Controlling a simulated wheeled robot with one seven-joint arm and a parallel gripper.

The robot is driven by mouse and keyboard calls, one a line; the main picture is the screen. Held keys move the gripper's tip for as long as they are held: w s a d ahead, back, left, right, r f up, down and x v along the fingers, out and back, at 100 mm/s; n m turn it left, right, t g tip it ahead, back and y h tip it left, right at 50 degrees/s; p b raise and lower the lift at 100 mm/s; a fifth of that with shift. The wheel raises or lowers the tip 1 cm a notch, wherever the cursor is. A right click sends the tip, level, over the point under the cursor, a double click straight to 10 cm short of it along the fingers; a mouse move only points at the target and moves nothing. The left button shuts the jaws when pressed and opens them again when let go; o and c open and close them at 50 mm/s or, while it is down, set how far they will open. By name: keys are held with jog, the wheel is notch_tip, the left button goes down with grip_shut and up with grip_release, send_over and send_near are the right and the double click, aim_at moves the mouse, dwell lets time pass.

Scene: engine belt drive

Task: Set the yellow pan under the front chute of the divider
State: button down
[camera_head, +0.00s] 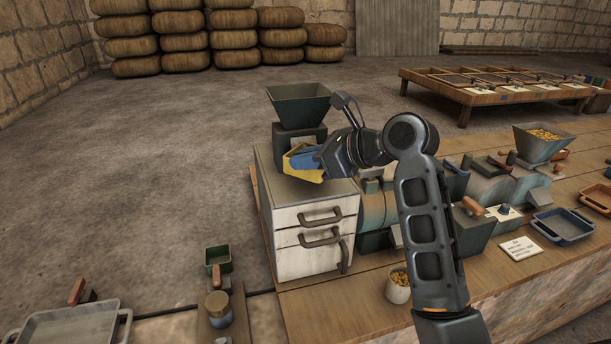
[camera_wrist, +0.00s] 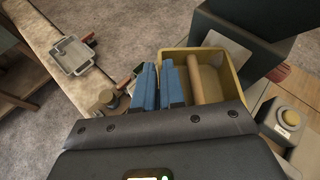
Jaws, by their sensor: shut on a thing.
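The yellow pan (camera_head: 309,175) is on or just above the top of the white drawer cabinet, in front of the dark divider body (camera_head: 299,136) with its green hopper (camera_head: 299,104). My gripper (camera_head: 300,161) has its blue fingers at the pan. In the wrist view the fingers (camera_wrist: 159,84) are shut on the left wall of the yellow pan (camera_wrist: 238,86), one on each side of it. A light wooden bar crosses the open pan. A pale sloping plate, perhaps the chute (camera_wrist: 227,44), comes from the dark body over the pan's far side. I cannot tell whether the pan touches the cabinet.
The white drawer cabinet (camera_head: 308,239) stands at the table's corner. Green and teal machines (camera_head: 376,215) stand close to its right. A cup of yellow pieces (camera_head: 398,290), a blue tray (camera_head: 563,226) and a grey tray (camera_head: 72,329) are on the benches.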

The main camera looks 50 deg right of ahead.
aim_at(302, 177)
jog(key=shift+f, duration=2)
jog(key=c, duration=1.2)
grip_release()
jog(key=v, duration=1.2)
jog(key=shift+a, duration=0.1)
